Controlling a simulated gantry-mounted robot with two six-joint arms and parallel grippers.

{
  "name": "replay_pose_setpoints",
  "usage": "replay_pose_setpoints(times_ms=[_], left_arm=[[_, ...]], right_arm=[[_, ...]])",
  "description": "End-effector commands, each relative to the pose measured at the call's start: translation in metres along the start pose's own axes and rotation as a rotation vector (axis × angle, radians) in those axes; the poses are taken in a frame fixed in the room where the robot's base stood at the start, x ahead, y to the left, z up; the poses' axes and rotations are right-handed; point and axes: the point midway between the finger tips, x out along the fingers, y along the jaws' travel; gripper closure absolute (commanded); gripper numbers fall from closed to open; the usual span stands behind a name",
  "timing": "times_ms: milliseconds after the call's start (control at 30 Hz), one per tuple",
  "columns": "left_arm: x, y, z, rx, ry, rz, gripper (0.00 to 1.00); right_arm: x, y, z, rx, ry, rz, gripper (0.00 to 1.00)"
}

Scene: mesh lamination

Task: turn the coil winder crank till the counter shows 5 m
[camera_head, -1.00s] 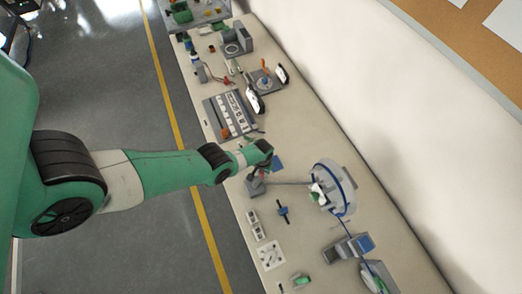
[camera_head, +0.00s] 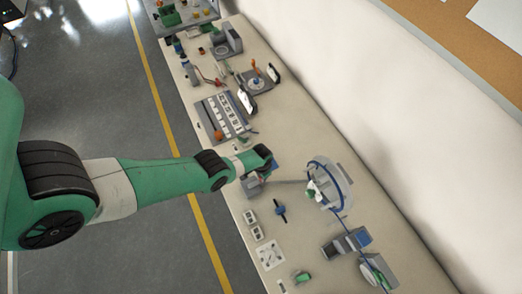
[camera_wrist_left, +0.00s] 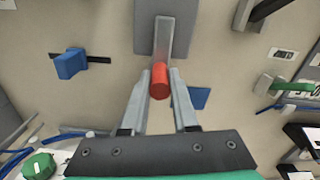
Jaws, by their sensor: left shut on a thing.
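The coil winder's ring (camera_head: 345,192) stands on the bench in the head view, with blue line around it and a white and green hub. A thin grey shaft (camera_head: 290,182) runs from it towards a small grey stand (camera_head: 253,187). My left gripper (camera_head: 266,160) is over this stand. In the left wrist view a red crank handle (camera_wrist_left: 160,86) sits between the fingers of my left gripper (camera_wrist_left: 160,90), which is shut on it. A grey crank arm (camera_wrist_left: 165,40) lies beyond the handle. I cannot read any counter figure. My right gripper is not in view.
A grey and blue device (camera_head: 346,243) and a grey box with a green part (camera_head: 378,272) stand near the ring. A blue-handled piece (camera_head: 280,210) and white plates lie nearby. A grey tray (camera_head: 222,117) lies farther along the bench. A wall runs behind.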

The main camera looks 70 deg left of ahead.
Motion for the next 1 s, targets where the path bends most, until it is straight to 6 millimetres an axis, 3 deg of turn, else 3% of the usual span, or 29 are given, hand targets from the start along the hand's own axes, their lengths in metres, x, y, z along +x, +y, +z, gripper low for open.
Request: replay_pose_setpoints(times_ms=[200,233,400,767,967,1000], left_arm=[[0.000,0.000,0.000,-0.001,0.000,0.000,1.00],[0.000,0.000,0.000,-0.001,0.000,0.000,0.71],[0.000,0.000,0.000,-0.002,0.000,0.000,0.43],[-0.007,0.000,0.000,-0.002,0.000,0.000,0.43],[-0.045,0.002,-0.002,0.004,0.001,0.000,0.43],[-0.055,0.012,-0.007,0.029,0.002,0.000,0.43]], right_arm=[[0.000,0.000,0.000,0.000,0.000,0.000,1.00],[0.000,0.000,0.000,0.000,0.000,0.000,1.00],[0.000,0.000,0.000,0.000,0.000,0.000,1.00],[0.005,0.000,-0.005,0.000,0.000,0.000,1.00],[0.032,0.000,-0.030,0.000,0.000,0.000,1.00],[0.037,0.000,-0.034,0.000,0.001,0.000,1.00]])
